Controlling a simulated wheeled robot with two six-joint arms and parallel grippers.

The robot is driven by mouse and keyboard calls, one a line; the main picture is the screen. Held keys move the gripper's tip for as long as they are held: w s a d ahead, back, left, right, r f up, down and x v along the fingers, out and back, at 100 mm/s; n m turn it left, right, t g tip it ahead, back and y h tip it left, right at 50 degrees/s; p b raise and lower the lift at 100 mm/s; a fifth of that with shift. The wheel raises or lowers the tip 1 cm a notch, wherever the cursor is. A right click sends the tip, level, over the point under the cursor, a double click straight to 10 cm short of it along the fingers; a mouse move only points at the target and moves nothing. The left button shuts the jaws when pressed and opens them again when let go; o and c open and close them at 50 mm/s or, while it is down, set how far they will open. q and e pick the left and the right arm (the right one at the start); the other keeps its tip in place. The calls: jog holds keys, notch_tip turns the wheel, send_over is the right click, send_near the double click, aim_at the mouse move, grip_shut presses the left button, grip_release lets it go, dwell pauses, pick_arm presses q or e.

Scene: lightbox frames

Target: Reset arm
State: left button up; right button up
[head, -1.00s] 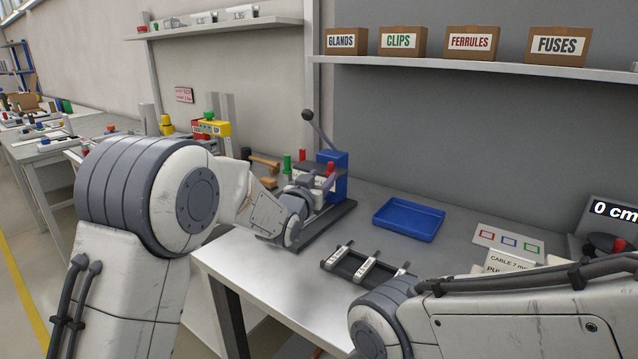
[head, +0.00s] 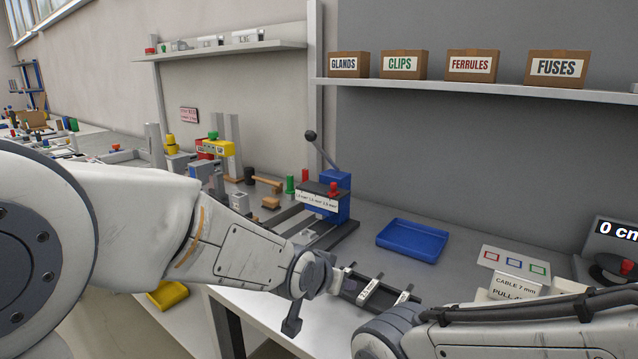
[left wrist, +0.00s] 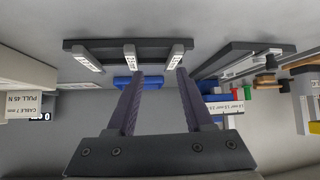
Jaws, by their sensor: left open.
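My left gripper shows in the left wrist view (left wrist: 155,78) with two dark fingers apart and nothing between them. In the head view its arm reaches in from the left, and a dark part of the gripper (head: 292,320) hangs by the table's front edge, left of the black rack (head: 372,290). The wrist view shows the rack (left wrist: 105,47) beyond the fingers, apart from them. The blue lever press (head: 338,200) stands free behind the arm. My right arm crosses the lower right of the head view; its gripper is out of sight.
A blue tray (head: 411,240) lies on the table (head: 445,280) behind the rack. A card with coloured squares (head: 513,262) and a display unit (head: 612,240) are at the right. A yellow bin (head: 168,295) sits low at the left. Labelled boxes stand on the shelf (head: 470,89).

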pick_arm(q)
jog(key=s+a+f+m+g+y, duration=0.1)
jog(key=s+a+f+g, duration=0.15)
jog(key=s, duration=0.75)
jog(key=s+a+f+g+y, duration=0.1)
jog(key=s+a+f+g, duration=0.2)
jog(key=s, duration=0.6)
jog(key=s+a+f+m+g+y, duration=0.1)
jog(key=s+a+g+y, duration=0.2)
jog(key=s, duration=0.7)
notch_tip(320, 180, up, 16)
jog(key=h+p, duration=0.1)
jog(key=p, duration=1.4)
jog(key=shift+w+p, duration=0.25)
jog(key=shift+p, duration=0.1)
jog(key=shift+d+f+g, duration=0.1)
jog(key=shift+g, duration=0.15)
